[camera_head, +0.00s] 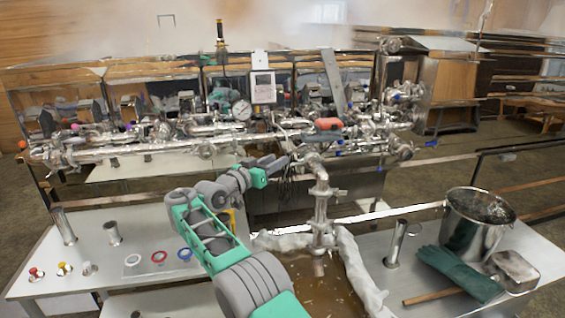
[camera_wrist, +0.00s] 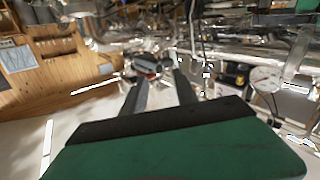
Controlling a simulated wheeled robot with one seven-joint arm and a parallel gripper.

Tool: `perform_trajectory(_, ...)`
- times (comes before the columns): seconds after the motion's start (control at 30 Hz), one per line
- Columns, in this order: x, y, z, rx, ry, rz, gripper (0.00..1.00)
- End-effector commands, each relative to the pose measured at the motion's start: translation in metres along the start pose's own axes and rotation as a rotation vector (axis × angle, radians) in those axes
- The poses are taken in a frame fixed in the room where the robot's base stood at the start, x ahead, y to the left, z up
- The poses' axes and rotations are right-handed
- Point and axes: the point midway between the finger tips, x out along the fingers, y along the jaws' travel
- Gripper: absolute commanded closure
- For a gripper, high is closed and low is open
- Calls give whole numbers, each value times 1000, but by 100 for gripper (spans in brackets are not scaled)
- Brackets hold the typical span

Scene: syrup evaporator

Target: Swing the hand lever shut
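My gripper (camera_head: 277,162) reaches from the front toward the steel pipework at the middle of the evaporator. In the wrist view its two dark fingers (camera_wrist: 160,84) stand apart with a gap between them. A small metal fitting with a dark and red part (camera_wrist: 147,66) shows just beyond the fingertips; I cannot tell whether they touch it. A red-orange handle (camera_head: 328,124) lies on the pipes above and right of my gripper. An upright lever with a black and yellow grip (camera_head: 220,38) stands farther back on the left. I cannot tell which is the hand lever.
A pressure gauge (camera_head: 241,110) and a grey display box (camera_head: 262,88) sit behind the pipes. A vertical pipe (camera_head: 321,205) stands right of my arm above a brown liquid basin. A steel pot (camera_head: 470,230) and green gloves (camera_head: 455,272) are on the right table.

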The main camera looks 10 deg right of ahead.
Motion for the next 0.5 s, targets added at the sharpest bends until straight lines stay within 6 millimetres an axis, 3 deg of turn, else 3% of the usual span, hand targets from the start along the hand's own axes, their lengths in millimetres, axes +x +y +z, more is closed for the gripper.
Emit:
perform_trajectory(0.23, -2, 0, -1, 0, 0, 1, 66)
perform_trajectory(0.37, 3, 3, -5, -1, -22, -14, 76)
perform_trajectory(0.5, 21, 18, -15, -14, -131, -95, 88)
